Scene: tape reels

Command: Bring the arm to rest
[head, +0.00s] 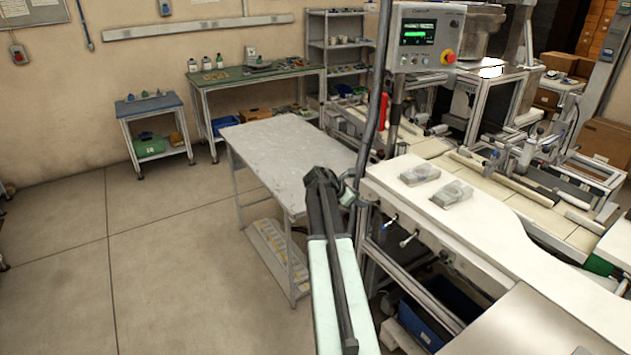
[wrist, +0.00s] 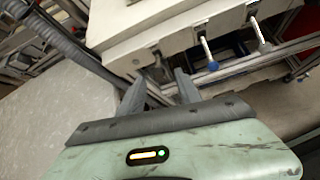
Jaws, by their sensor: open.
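My gripper (wrist: 158,90) shows in the wrist view with its two dark fingers apart and nothing between them. The fingers point toward the side of the white-topped counter (wrist: 140,22), below its edge. In the head view my arm reaches up from the bottom middle and bends at a dark joint, left of the counter (head: 385,180). The gripper's fingers cannot be made out there.
A grey table (head: 285,140) stands left of my arm. A dark hose (head: 378,90) hangs close by. The floor at left is clear.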

